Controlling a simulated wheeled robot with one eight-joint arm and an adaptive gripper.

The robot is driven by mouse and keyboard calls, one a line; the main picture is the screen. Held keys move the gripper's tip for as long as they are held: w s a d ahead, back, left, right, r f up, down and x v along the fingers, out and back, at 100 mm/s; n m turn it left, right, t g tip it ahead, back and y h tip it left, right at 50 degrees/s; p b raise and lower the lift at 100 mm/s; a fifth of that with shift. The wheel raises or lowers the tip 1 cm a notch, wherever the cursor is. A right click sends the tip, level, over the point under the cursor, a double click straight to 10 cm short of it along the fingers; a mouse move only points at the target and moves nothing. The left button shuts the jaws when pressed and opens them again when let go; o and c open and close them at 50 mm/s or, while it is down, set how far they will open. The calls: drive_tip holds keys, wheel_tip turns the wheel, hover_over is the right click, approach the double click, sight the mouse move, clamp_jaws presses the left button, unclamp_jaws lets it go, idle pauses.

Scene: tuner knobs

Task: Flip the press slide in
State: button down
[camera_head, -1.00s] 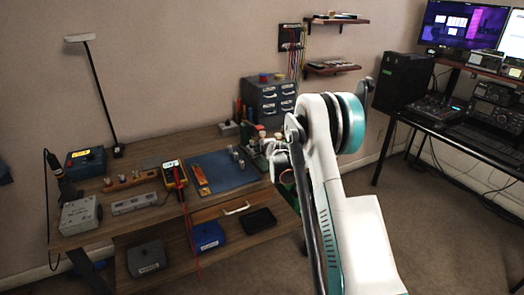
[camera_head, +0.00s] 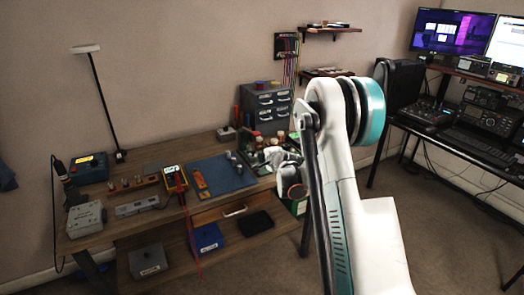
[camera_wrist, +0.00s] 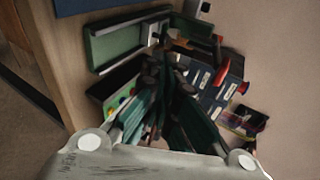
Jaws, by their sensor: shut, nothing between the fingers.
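My gripper (camera_wrist: 168,70) is shut and empty in the wrist view, its dark fingers together and pointing into the gear at the bench's right end. A green framed device (camera_wrist: 100,50) with a grey panel lies just left of and beyond the fingertips. I cannot tell for sure which part is the press slide, or whether the fingers touch anything. In the head view, my arm's end covers much of the green gear at the right end of the workbench (camera_head: 150,208).
A grey drawer cabinet (camera_head: 268,108) stands behind the gear; its drawers (camera_wrist: 212,82) show right of the fingers. A black tray (camera_head: 256,222) is on the shelf below.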

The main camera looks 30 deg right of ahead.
drive_tip(key=shift+v, duration=1.1)
drive_tip(key=shift+w+d, duration=0.1)
drive_tip(key=shift+d, duration=0.05)
